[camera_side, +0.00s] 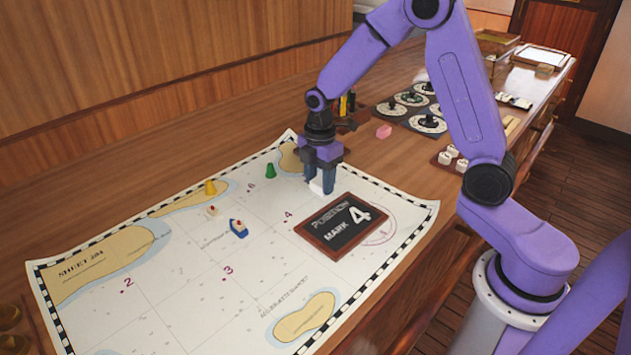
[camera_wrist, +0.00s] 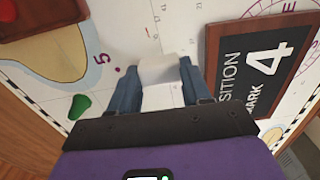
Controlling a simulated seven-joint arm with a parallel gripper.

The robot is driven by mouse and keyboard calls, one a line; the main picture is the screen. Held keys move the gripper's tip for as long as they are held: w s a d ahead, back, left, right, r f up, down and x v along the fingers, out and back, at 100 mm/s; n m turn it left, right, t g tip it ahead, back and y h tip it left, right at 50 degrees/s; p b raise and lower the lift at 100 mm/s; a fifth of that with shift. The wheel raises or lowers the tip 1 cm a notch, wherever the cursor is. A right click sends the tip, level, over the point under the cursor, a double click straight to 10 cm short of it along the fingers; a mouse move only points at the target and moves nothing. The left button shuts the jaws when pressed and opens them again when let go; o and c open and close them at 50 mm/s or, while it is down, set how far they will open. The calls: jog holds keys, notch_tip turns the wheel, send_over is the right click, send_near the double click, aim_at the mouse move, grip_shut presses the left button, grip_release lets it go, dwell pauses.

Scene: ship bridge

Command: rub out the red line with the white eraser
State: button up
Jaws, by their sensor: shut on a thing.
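My gripper (camera_side: 319,182) is shut on the white eraser (camera_side: 316,187), just above or touching the sea chart (camera_side: 180,305); I cannot tell which. In the wrist view the eraser (camera_wrist: 160,72) sits between the blue fingers of my gripper (camera_wrist: 161,68). The dark slate (camera_side: 325,233) in its brown wooden frame lies on the chart beside the gripper, reading "POSITION MARK 4" in white. It is on the right in the wrist view (camera_wrist: 238,55).
A pink block (camera_side: 383,132) and round dials (camera_side: 427,124) lie behind on the wooden counter. The chart's front left is mostly clear.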

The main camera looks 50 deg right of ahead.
jog(key=shift+d, duration=0.35)
jog(key=shift+w+d, duration=0.1)
jog(key=shift+d, duration=0.8)
jog(key=shift+d, duration=0.1)
jog(key=shift+w+d, duration=0.15)
jog(key=shift+d, duration=0.8)
jog(key=shift+r, duration=3.05)
